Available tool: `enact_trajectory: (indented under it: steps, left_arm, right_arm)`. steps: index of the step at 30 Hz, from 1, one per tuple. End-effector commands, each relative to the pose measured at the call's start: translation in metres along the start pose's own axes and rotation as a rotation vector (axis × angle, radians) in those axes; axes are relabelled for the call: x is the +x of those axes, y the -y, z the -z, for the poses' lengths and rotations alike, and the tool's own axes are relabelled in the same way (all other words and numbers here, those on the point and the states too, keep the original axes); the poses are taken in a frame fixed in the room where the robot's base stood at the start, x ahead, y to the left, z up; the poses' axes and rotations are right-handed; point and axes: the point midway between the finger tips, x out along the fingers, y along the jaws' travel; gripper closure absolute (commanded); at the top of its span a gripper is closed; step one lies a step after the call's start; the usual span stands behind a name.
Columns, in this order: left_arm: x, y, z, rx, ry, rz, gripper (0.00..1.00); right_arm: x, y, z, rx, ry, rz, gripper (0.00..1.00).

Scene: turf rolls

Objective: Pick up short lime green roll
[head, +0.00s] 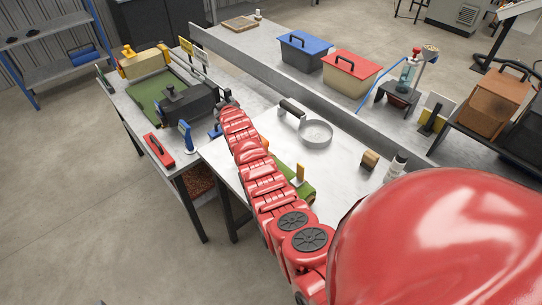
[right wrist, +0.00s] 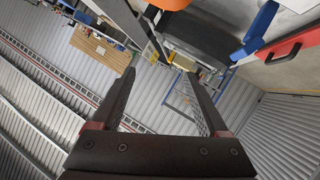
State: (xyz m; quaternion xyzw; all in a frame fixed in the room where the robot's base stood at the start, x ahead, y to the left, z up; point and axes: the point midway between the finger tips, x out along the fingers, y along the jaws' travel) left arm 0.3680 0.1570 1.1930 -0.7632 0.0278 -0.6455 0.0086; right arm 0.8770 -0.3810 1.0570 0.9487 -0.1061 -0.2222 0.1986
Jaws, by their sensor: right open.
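A green roll (head: 303,188) lies on the metal workbench on the right side of my red arm in the head view. The arm hides part of it, so its full length cannot be told. No green roll shows there. My left gripper is not in view.
A green mat (head: 148,101) lies on the left bench with a yellow block (head: 144,62) behind it.

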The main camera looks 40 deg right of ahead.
Motion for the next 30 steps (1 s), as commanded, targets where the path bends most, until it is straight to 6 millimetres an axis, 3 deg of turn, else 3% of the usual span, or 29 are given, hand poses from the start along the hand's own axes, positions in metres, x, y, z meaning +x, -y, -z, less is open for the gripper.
enact_trajectory:
  steps: [2, 5, 10, 15, 18, 22, 28, 30]
  left_arm:
    - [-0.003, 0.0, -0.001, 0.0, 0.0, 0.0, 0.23]
    - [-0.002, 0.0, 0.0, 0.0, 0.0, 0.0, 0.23]
    - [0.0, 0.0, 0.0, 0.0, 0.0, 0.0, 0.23]
    - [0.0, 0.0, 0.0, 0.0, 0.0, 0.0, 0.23]
    - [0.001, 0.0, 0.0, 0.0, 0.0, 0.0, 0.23]
    - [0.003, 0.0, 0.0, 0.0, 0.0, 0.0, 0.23]
    - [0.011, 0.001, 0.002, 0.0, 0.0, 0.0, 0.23]
    - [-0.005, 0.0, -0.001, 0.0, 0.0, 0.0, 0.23]
  right_arm:
    - [0.001, -0.028, -0.005, -0.006, 0.163, 0.026, 0.22]
    - [-0.02, -0.059, -0.015, -0.004, 0.398, 0.09, 0.22]
    - [-0.096, -0.09, -0.022, 0.021, 0.745, 0.255, 0.22]
    - [-0.175, -0.102, -0.018, 0.049, 0.968, 0.415, 0.22]
    - [-0.204, -0.103, -0.014, 0.059, 1.036, 0.474, 0.22]
    - [-0.218, -0.103, -0.015, 0.062, 1.07, 0.507, 0.22]
    - [-0.212, -0.094, -0.034, 0.063, 1.079, 0.51, 0.22]
    - [-0.203, -0.086, -0.052, 0.063, 1.076, 0.506, 0.22]
